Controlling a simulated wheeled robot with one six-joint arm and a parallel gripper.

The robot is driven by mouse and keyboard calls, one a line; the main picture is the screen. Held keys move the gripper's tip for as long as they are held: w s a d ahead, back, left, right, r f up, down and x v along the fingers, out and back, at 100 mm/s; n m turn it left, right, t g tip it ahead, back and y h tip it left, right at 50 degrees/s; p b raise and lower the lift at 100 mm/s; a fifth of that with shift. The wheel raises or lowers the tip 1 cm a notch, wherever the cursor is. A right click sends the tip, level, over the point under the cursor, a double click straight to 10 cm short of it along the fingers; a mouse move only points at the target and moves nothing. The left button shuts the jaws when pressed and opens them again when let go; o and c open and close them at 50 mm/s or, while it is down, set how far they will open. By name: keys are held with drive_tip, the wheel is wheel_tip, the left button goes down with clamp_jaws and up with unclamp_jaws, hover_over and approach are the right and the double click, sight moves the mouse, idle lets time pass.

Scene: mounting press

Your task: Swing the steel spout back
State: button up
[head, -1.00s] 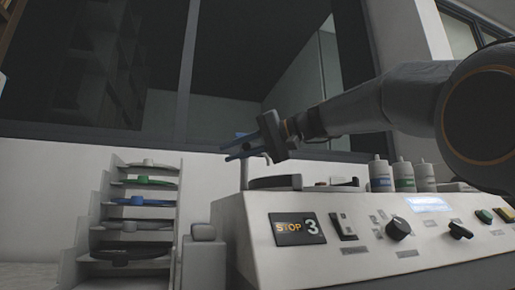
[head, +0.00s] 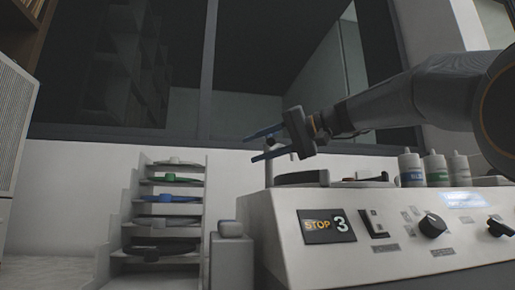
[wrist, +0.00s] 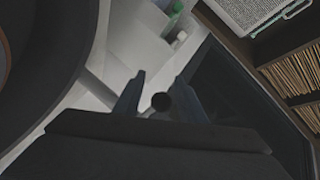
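The steel spout shows in the head view as a thin upright (head: 268,172) at the left end of the machine, partly hidden by my gripper. In the wrist view a grey bar (wrist: 98,92), which looks like part of it, runs beside the dark round rim. A dark round knob (wrist: 161,101) sits between my fingers in that view, apart from both. My gripper (head: 247,149) is open, its two blue fingers pointing left above the upright. It also shows in the wrist view (wrist: 161,82). I cannot tell the knob's height against the fingers.
The machine (head: 375,222) has a control panel with a "STOP 3" sign (head: 327,226). Several bottles (head: 436,168) stand on its top at the right. A window is behind.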

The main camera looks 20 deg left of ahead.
drive_tip(key=p+v, duration=0.1)
drive_tip(key=v, duration=0.6)
drive_tip(key=shift+d, duration=0.4)
